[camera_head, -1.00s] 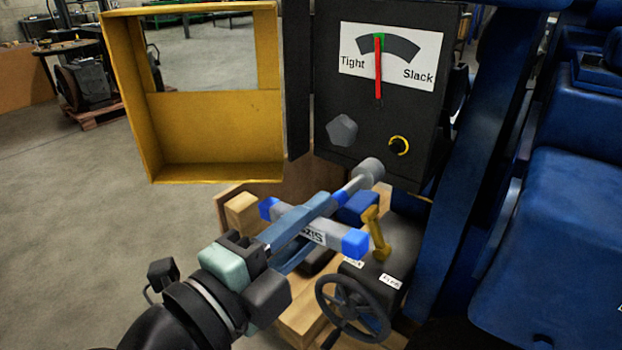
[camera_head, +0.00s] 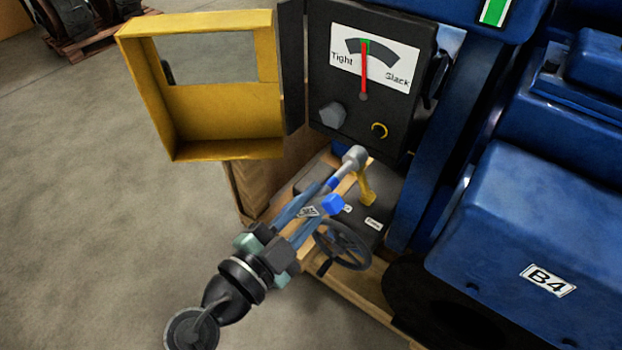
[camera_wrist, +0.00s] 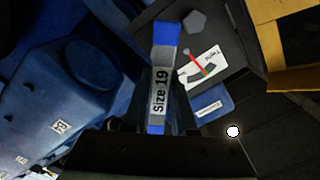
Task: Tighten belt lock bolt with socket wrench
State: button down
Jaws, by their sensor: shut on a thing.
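My gripper (camera_head: 306,206) is shut on the socket wrench, which has a grey bar with blue ends (camera_head: 333,204) and a round grey socket (camera_head: 355,157). In the wrist view the wrench's bar (camera_wrist: 160,88) reads "Size 19". A grey hex bolt head (camera_head: 332,115) is on the black panel (camera_head: 318,60), below the gauge; it also shows in the wrist view (camera_wrist: 195,22). The socket appears below and right of this bolt head, apart from it. The gauge's (camera_head: 372,62) red needle points up at the green mark, between "Tight" and "Slack".
A yellow open-framed door (camera_head: 225,125) stands left of the panel. A yellow lever (camera_head: 366,188) and a handwheel (camera_head: 342,245) are close to the wrench. Blue engine parts (camera_head: 520,220) fill the right.

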jog(key=n+p, duration=0.1)
jog(key=p, duration=0.2)
jog(key=r+n+p, duration=0.1)
jog(key=n+p, duration=0.1)
jog(key=p, duration=0.2)
jog(key=shift+w+d+n, duration=0.15)
jog(key=shift+w+n, duration=0.05)
jog(key=shift+n, duration=0.1)
jog(key=shift+d+f+n+b, duration=0.1)
jog(key=shift+f+n+b, duration=0.35)
jog(key=shift+n, duration=0.25)
jog(key=n, duration=0.4)
jog(key=shift+w+d+r+p, duration=0.1)
jog(key=shift+w+d+p, duration=0.05)
jog(key=shift+w+p, duration=0.2)
jog(key=n, duration=0.2)
jog(key=n+p, duration=0.1)
jog(key=n, duration=0.2)
jog(key=shift+w+d+n, duration=0.2)
jog(key=shift+w+n, duration=0.05)
jog(key=shift+n, duration=0.05)
jog(key=shift+f+b+x, duration=0.25)
jog(key=shift+b+x, duration=0.6)
jog(key=shift+x, duration=0.35)
jog(key=shift+w+d+r, duration=0.2)
jog(key=shift+w, duration=0.15)
jog(key=shift+w+d, duration=0.1)
